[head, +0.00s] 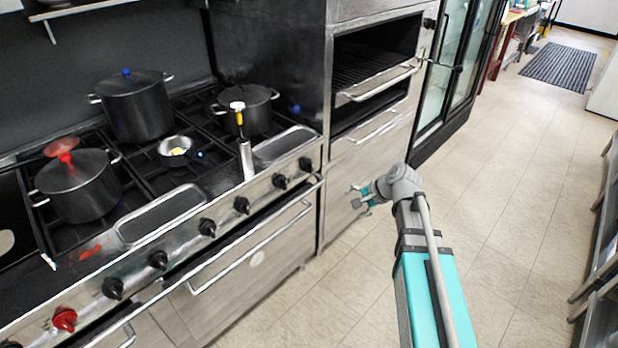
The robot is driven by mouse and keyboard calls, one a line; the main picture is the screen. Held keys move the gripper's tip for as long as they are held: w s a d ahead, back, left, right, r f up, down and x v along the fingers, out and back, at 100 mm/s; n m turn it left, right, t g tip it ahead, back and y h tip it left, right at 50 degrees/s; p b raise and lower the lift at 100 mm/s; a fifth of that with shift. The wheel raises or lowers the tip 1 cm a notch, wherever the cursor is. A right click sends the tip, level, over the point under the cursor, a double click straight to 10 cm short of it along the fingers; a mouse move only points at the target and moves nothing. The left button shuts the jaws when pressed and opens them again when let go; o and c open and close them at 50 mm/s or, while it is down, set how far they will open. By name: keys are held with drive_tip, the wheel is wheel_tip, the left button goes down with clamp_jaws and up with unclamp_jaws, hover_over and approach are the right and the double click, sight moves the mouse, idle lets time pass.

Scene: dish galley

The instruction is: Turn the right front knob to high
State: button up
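The stove (190,216) stands at the left with a row of knobs along its front panel. The rightmost black knob (305,164) is at the panel's right end, with another black knob (280,182) just left of it. More black knobs and a red knob (64,319) follow to the left. Which knob serves the right front burner is not marked, and the knob settings are too small to read. My gripper (358,198) is right of the stove, in front of the tall steel oven unit, apart from the knobs. Its teal fingertips look spread and empty.
Pots stand on the burners, including a black pot (246,108) at the right and a small pan (178,150) in the middle. The steel oven unit (375,150) adjoins the stove's right side. The tiled floor (500,180) at the right is clear.

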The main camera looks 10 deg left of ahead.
drive_tip(key=w+a+f+m+t+y+b, duration=0.35)
drive_tip(key=w+f+m+b, duration=0.2)
drive_tip(key=w+b, duration=0.4)
drive_tip(key=m+t+y+b, duration=0.4)
drive_tip(key=m+b, duration=0.8)
approach(312, 167)
drive_tip(key=v, duration=0.2)
drive_tip(key=shift+d+h, duration=0.1)
drive_tip(key=shift+h, duration=0.15)
drive_tip(key=x, duration=1.3)
drive_tip(key=shift+w+a+r, duration=0.1)
drive_tip(key=shift+w+a, duration=0.1)
drive_tip(key=shift+a, duration=0.1)
drive_tip(key=c, duration=1)
drive_tip(key=shift+a, duration=0.1)
drive_tip(key=shift+n, duration=0.25)
